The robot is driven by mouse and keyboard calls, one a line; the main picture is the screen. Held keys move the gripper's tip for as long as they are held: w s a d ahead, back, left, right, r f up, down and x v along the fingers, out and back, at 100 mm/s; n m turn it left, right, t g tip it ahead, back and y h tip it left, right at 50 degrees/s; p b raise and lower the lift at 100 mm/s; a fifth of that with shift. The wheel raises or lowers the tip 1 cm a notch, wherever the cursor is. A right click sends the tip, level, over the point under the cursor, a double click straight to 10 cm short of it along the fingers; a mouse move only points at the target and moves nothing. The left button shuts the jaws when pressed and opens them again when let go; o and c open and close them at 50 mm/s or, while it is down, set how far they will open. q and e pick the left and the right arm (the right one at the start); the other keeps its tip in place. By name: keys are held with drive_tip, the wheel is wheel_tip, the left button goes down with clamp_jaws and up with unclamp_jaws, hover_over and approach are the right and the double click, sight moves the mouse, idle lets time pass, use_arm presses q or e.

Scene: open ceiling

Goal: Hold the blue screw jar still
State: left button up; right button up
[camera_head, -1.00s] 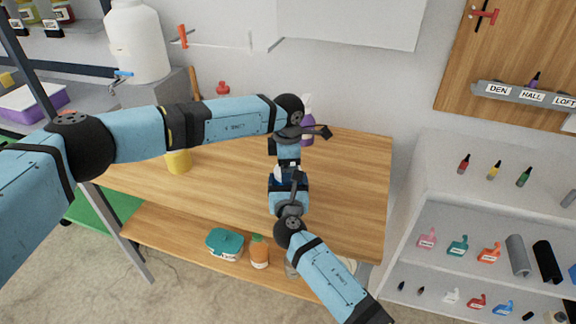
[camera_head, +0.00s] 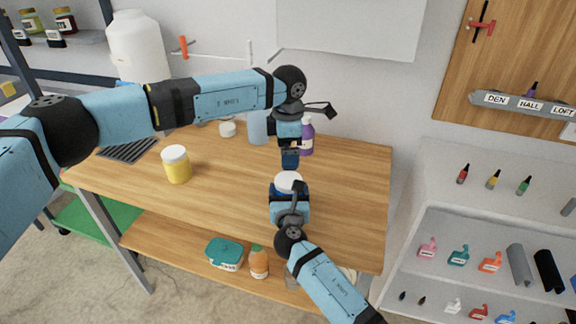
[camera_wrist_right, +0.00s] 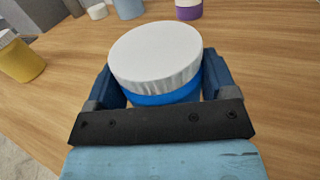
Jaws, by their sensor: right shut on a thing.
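The blue screw jar (camera_wrist_right: 172,98) stands on the wooden table with a white lid (camera_wrist_right: 155,50) on top. In the head view its lid (camera_head: 288,179) shows, while most of the blue body is hidden by my right gripper (camera_head: 289,190). In the right wrist view the dark blue fingers of my right gripper (camera_wrist_right: 160,80) are shut on the jar, one on each side. My left gripper (camera_head: 290,160) points down just behind and above the jar, apart from it. Its fingers are too small and overlapped to tell open from shut.
A yellow jar (camera_head: 178,168) with a white lid stands to the left on the table (camera_head: 235,180). A purple bottle (camera_head: 307,138) and a pale blue container (camera_head: 257,128) stand at the back. The shelf unit (camera_head: 440,180) is at the right. Tabletop between the jars is clear.

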use_arm(q)
drive_tip(key=shift+r, duration=1.6)
use_arm(e)
drive_tip(key=shift+a, duration=0.1)
use_arm(q)
drive_tip(key=shift+w, duration=0.1)
drive_tip(key=shift+a, duration=0.1)
use_arm(e)
drive_tip(key=o, duration=1.7)
drive_tip(key=shift+c, duration=0.2)
use_arm(q)
drive_tip(key=shift+r+p, duration=0.25)
drive_tip(key=shift+p, duration=0.05)
use_arm(e)
drive_tip(key=s, duration=1.3)
drive_tip(key=shift+s+d, duration=0.2)
drive_tip(key=shift+s, duration=0.2)
